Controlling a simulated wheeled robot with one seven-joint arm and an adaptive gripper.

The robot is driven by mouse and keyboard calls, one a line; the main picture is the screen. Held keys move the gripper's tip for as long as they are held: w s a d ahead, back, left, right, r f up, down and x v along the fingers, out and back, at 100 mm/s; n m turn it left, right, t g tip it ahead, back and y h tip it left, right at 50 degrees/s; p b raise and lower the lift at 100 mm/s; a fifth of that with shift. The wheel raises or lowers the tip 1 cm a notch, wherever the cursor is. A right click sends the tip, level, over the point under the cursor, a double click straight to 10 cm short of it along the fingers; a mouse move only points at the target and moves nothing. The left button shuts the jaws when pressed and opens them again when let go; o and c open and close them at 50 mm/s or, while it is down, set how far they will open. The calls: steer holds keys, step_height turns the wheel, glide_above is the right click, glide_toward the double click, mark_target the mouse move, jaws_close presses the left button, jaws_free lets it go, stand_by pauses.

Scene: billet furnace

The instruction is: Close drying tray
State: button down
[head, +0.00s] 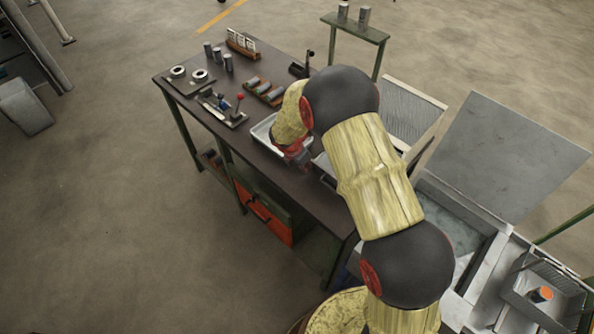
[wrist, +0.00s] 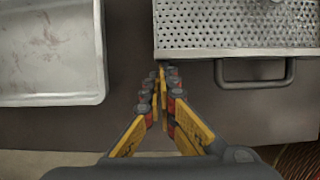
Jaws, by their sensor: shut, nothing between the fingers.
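The drying tray appears to be the perforated metal tray (wrist: 185,32) at the upper right of the wrist view. Its dark bar handle (wrist: 255,84) sticks out from its near edge. In the head view my arm hides most of this tray. My gripper (wrist: 161,72) is shut and empty, with its fingertips beside the tray's near left corner, to the left of the handle. I cannot tell whether they touch the tray. In the head view the gripper (head: 301,160) is low over the workbench, partly hidden by my wrist.
A pale shallow tray (wrist: 50,50) lies left of my gripper on the dark workbench (head: 300,205). A lever box (head: 222,108), an orange-brown rack (head: 264,91) and small cylinders stand farther left. A metal unit with a raised lid (head: 505,155) stands at right.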

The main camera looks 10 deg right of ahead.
steer(key=w+d+p, duration=0.2)
steer(key=w+d, duration=0.1)
steer(key=d, duration=0.1)
steer(key=w+d+p, duration=0.1)
steer(key=w+d, duration=0.2)
steer(key=d, duration=0.2)
steer(key=w+d+p, duration=0.2)
steer(key=w+d, duration=0.1)
steer(key=d, duration=0.2)
steer(key=shift+w+d+r+p, duration=0.1)
steer(key=shift+w+d+p, duration=0.05)
steer(key=shift+w+p, duration=0.2)
